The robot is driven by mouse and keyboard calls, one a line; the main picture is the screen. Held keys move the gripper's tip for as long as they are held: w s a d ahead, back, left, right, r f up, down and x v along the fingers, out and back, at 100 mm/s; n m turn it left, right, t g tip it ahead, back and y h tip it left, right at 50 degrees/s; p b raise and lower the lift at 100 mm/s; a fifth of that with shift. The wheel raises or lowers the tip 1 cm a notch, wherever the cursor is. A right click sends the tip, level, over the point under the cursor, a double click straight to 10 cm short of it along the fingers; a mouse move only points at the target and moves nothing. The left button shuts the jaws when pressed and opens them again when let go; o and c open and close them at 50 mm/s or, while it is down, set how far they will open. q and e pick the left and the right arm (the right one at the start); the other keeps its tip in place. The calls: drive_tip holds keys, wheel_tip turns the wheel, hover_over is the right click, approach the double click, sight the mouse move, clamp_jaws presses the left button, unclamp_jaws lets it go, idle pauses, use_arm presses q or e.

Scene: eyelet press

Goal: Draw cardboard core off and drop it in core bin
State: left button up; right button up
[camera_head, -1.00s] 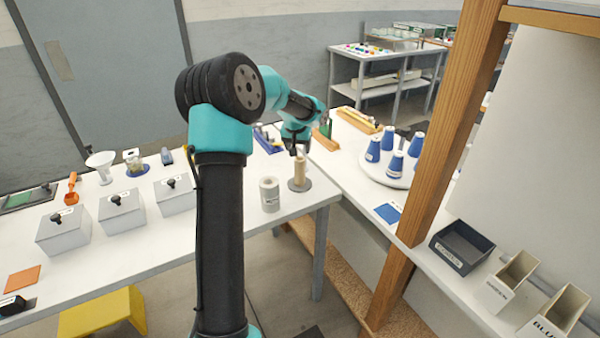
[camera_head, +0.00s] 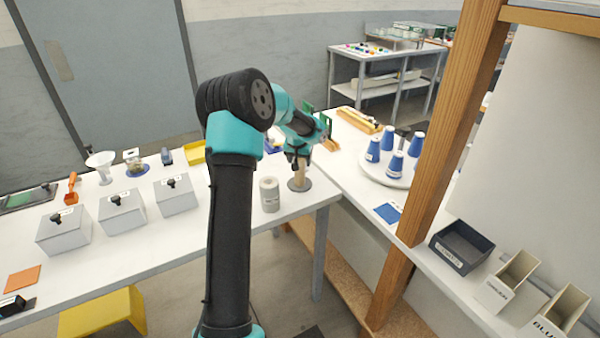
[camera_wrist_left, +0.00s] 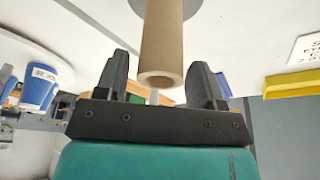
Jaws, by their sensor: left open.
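The cardboard core (camera_head: 299,173) is a tan tube standing upright on a grey disc base (camera_head: 304,186) near the right end of the left table. In the left wrist view the core (camera_wrist_left: 162,45) shows its hollow end, and a thin pale rod tip is visible below it. My left gripper (camera_head: 297,158) points down over the top of the core. Its two dark fingers (camera_wrist_left: 160,75) are open, one on each side of the tube's end, with gaps visible. A dark grey open bin (camera_head: 462,245) stands on the right bench; its label is too small to read. My right gripper is out of view.
A pale grey roll (camera_head: 269,194) stands just left of the core. Blue cones (camera_head: 394,164) stand on a white round tray to the right. A wooden post (camera_head: 450,130) rises before the right bench. Two narrow bins (camera_head: 508,280) stand beside the dark bin.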

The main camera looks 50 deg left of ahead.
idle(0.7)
use_arm(q)
drive_tip(key=c, duration=0.9)
drive_tip(key=shift+r, duration=0.85)
idle(0.5)
drive_tip(key=shift+r, duration=6.25)
